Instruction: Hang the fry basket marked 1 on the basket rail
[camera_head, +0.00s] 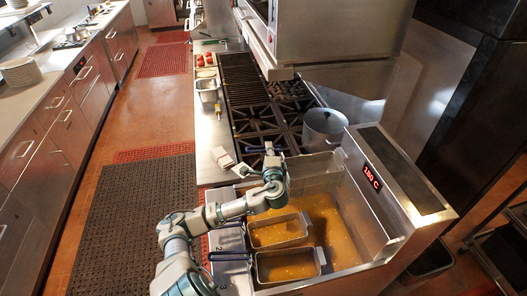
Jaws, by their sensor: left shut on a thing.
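My left arm comes in from the bottom left over the fryer's front edge. My left gripper (271,156) is shut on what looks like the blue handle of the far fry basket (318,168). This basket is a wire mesh one at the fryer's far end; its number is not visible, but the fronts of the other two places read 2 and 3. It looks empty and seems to be above the oil, though its exact height is unclear. The basket rail cannot be made out clearly; the fryer's back wall (372,205) is behind the oil. My right gripper is not in view.
Two other baskets, the middle one (279,232) and the near one (290,266), sit in the oil with blue handles toward the front. A pot (324,127) stands on the stove close beyond the far basket. A display reads 180 C (371,177).

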